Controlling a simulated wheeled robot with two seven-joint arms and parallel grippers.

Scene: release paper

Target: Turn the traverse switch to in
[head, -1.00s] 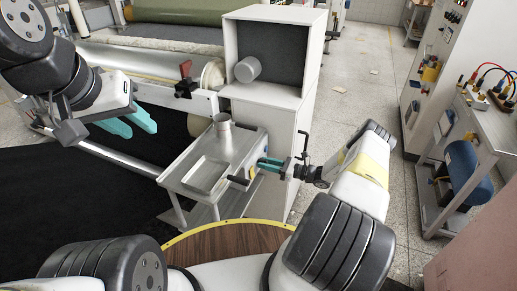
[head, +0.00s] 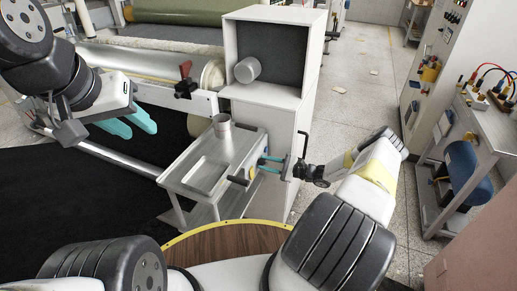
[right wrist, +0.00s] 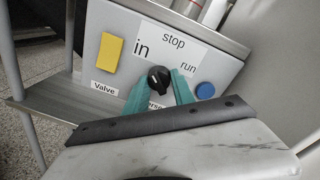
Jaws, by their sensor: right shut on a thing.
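The traverse switch is a small black round knob (right wrist: 158,79) on the grey control panel (right wrist: 62,65) of a metal cart. A white label plate (right wrist: 170,48) above it reads "in" at left, "stop" at top and "run" at right. My right gripper (right wrist: 160,84) has its teal fingertips on both sides of the knob and is shut on it. The knob's exact pointing direction is hard to tell. The label under it is partly hidden by the fingers. In the head view my right gripper (head: 267,164) is at the cart's right side. My left gripper (head: 138,129) is open and empty at the left.
A yellow switch (right wrist: 110,56) above a "Valve" label and a blue button (right wrist: 205,91) flank the knob. The cart (head: 196,160) carries a metal cup (head: 222,130). A white cabinet (head: 280,125) stands close behind. Open floor lies to the right.

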